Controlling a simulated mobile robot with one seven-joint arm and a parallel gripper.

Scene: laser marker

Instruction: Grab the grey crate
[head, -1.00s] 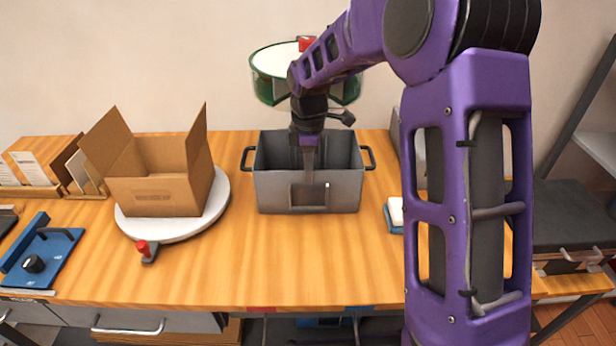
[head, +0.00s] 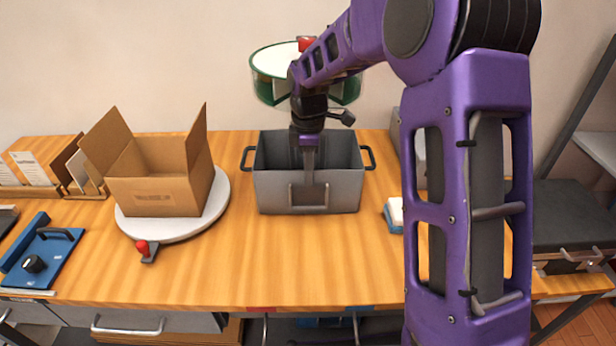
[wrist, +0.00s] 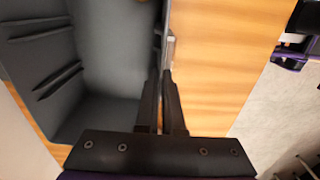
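The grey crate (head: 270,190) stands upright on the wooden table in the head view, with a black handle at each side and a label frame on its front wall. In the wrist view its interior (wrist: 110,45) fills the left side and shows ribbed walls. My gripper (head: 309,184) points down at the middle of the crate's front wall. In the wrist view my gripper (wrist: 162,78) has one finger inside the crate and one outside, closed together on the wall's rim. The exact contact at the fingertips is partly hidden.
An open cardboard box (head: 155,195) sits on a white turntable (head: 185,227) left of the crate. A blue-and-white item (head: 393,214) lies close to its right. A green-and-white round object (head: 270,62) is behind my arm.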

